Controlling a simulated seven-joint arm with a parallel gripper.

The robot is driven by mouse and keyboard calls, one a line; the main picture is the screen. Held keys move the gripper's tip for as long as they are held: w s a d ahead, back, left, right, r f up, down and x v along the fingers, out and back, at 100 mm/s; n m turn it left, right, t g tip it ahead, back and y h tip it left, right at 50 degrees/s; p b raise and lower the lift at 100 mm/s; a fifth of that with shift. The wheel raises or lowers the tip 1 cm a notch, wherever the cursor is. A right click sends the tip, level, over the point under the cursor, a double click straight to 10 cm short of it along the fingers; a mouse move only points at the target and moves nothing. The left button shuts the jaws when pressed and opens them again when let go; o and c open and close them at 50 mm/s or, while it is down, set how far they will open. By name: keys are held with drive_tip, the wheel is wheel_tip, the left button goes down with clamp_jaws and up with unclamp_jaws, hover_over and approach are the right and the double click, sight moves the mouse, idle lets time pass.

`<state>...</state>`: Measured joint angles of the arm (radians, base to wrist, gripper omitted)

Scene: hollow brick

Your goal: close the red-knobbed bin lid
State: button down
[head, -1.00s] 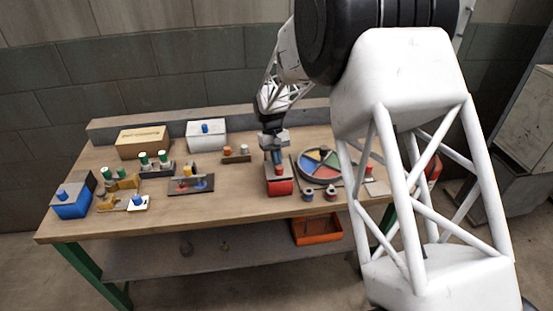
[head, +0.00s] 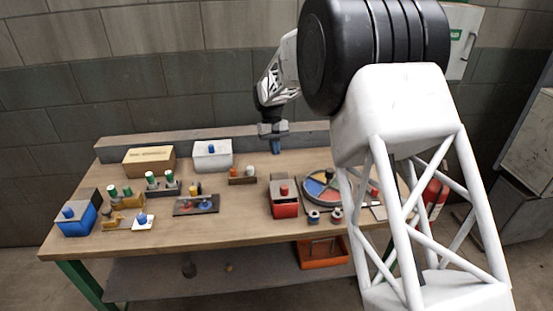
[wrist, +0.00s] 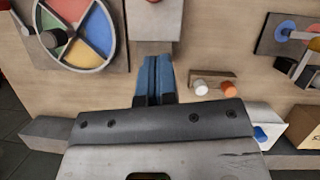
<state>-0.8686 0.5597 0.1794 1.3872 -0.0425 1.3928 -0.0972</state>
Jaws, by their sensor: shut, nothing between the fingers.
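The red bin (head: 285,211) stands near the front of the bench, right of centre. Its grey lid (head: 278,184) carries a red knob (head: 284,190) and appears to lie flat over the bin top. In the wrist view the grey lid (wrist: 153,30) shows at the top edge, partly cut off, beyond my fingertips. My gripper (head: 277,150) is above the back of the bench, behind and higher than the bin, apart from the knob. Its blue fingers (wrist: 153,62) are shut together with nothing between them.
A coloured round tray (head: 325,187) sits right of the bin, with small knobbed pieces in front. A small wooden block with two pegs (head: 242,180) is to its left. White (head: 212,158) and blue (head: 76,222) knobbed bins stand farther left.

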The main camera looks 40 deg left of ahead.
drive_tip(key=shift+a+r, duration=0.15)
drive_tip(key=shift+r, duration=0.2)
drive_tip(key=shift+w, duration=0.1)
drive_tip(key=shift+w+a+f, duration=0.2)
drive_tip(key=shift+w+a, duration=0.75)
drive_tip(key=shift+a, duration=0.05)
drive_tip(key=shift+f, duration=0.1)
approach(279, 184)
drive_tip(key=x, duration=0.4)
drive_tip(key=shift+f, duration=0.35)
drive_tip(key=shift+s+d+r, duration=0.15)
drive_tip(key=shift+s+d, duration=0.4)
drive_tip(key=shift+d, duration=0.35)
drive_tip(key=shift+s+d, duration=0.5)
drive_tip(key=shift+d, duration=0.25)
